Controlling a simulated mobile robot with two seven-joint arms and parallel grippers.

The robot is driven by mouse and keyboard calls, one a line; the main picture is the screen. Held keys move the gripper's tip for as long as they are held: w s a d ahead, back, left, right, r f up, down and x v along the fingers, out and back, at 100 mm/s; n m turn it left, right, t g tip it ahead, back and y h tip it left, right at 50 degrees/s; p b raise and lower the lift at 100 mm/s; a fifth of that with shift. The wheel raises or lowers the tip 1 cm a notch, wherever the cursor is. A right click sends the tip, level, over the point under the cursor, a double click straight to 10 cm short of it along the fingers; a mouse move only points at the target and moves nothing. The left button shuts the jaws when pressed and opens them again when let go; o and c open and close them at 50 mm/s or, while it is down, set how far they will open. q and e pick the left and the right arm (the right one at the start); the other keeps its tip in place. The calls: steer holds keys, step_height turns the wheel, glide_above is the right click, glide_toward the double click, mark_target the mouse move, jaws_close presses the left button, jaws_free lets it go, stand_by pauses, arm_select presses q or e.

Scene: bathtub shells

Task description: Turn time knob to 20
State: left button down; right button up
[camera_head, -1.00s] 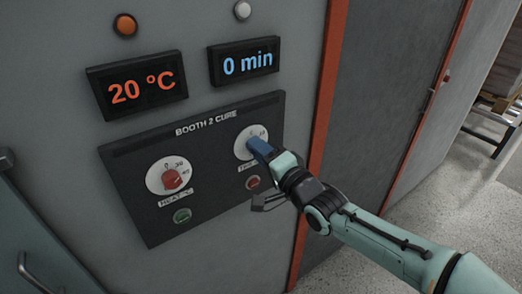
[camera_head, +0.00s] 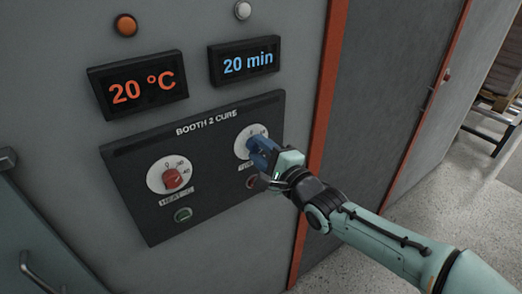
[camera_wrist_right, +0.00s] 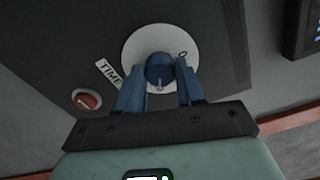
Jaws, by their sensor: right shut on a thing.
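The time knob is a dark blue knob (camera_wrist_right: 160,68) on a white round dial (camera_wrist_right: 132,50), which also shows in the head view (camera_head: 244,139). My right gripper (camera_head: 258,150) is at the dial, and its blue fingers hide most of the knob there. In the right wrist view my right gripper (camera_wrist_right: 160,82) has one finger on each side of the knob and is shut on it. The time display (camera_head: 246,64) reads 20 min in blue. My left gripper is not in view.
A red button (camera_wrist_right: 87,100) sits below the time dial. The temperature display (camera_head: 138,90) reads 20 °C. An orange door edge (camera_head: 318,130) stands right of the panel.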

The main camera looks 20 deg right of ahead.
stand_by(0.3)
steer(key=o, duration=1)
steer(key=shift+o, duration=0.2)
steer(key=shift+s, duration=0.15)
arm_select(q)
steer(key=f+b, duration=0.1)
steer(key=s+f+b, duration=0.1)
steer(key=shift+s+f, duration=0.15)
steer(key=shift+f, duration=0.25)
arm_select(e)
steer(key=v, duration=1.3)
